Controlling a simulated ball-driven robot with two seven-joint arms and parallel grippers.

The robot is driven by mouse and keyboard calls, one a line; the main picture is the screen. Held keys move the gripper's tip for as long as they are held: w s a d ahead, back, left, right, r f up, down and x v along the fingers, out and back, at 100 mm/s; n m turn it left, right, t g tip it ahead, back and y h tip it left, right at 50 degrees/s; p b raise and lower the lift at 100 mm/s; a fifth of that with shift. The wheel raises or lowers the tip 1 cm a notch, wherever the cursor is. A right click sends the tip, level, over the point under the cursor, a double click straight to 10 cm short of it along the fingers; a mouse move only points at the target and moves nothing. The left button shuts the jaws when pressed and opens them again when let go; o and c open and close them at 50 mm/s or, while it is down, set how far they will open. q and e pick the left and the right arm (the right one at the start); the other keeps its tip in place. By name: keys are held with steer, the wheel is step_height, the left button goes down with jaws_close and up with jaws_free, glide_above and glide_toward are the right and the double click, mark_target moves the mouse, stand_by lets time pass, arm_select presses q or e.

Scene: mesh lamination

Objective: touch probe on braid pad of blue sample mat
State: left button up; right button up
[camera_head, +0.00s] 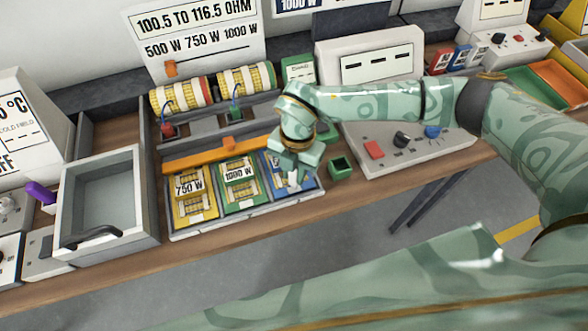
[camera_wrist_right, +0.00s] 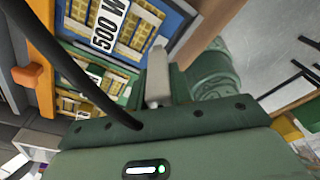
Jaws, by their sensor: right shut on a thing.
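The blue sample mat (camera_head: 309,184) lies at the right end of the row of mats on the workbench, partly hidden by my right gripper (camera_head: 295,176). In the right wrist view the blue mat (camera_wrist_right: 186,20) shows its "500 W" label and gold braid pads (camera_wrist_right: 139,30). My right gripper is above the mat, pointing down and shut on the probe, a pale slim piece (camera_wrist_right: 158,75) that reaches toward the blue mat. I cannot tell whether its tip touches a braid pad. My left gripper is not in view.
A yellow 750 W mat (camera_head: 193,209) and a green 1000 W mat (camera_head: 241,199) lie left of the blue one. An orange bar (camera_head: 200,160) runs behind them. A small green cup (camera_head: 341,166) and a grey control panel (camera_head: 375,168) stand to the right.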

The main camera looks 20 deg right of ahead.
steer(key=shift+f, duration=0.55)
stand_by(0.4)
steer(key=shift+s+f, duration=0.1)
stand_by(1.3)
step_height(320, 180, up, 7)
steer(key=p, duration=0.6)
stand_by(0.3)
steer(key=shift+d, duration=0.1)
stand_by(0.7)
